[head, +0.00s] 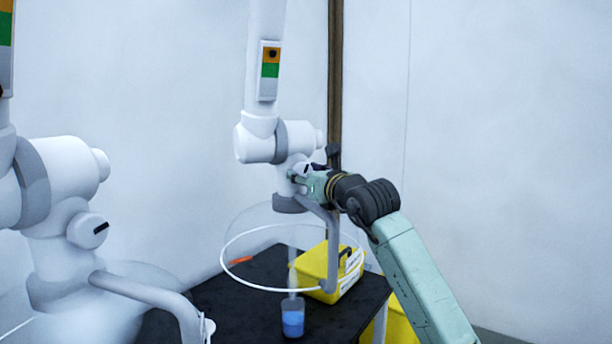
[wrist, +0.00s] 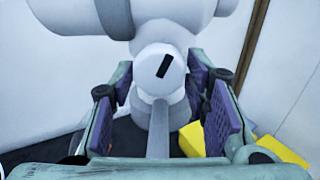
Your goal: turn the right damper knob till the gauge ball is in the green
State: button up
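The right damper knob (wrist: 149,72) is a round white cap with a slanted black mark, facing me in the wrist view. My gripper (wrist: 160,88) is open, its purple-padded fingers on either side of the knob with gaps showing. In the head view my gripper (head: 299,177) is at the right white hood arm's lower joint and mostly covers the knob. The right gauge (head: 269,71) is a strip on the upright tube, orange above green above white. Its dark ball (head: 272,55) is in the orange band.
A left hood arm with its own knob (head: 100,229) and a partly seen gauge (head: 6,40) stands nearby. Below the right arm's clear hood (head: 262,222), a black table (head: 225,302) holds a yellow box (head: 318,264), a beaker of blue liquid (head: 293,320) and an orange item (head: 240,260).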

jog(key=c, duration=0.7)
jog(key=shift+f+m+b, duration=0.25)
jog(key=shift+m+b, duration=0.45)
jog(key=shift+b, duration=0.45)
jog(key=shift+m+b, duration=0.6)
jog(key=shift+r+m+b, duration=0.25)
jog(key=shift+m+b, duration=0.3)
jog(key=shift+m, duration=0.55)
jog(key=o, duration=1.2)
jog(key=shift+s, duration=0.1)
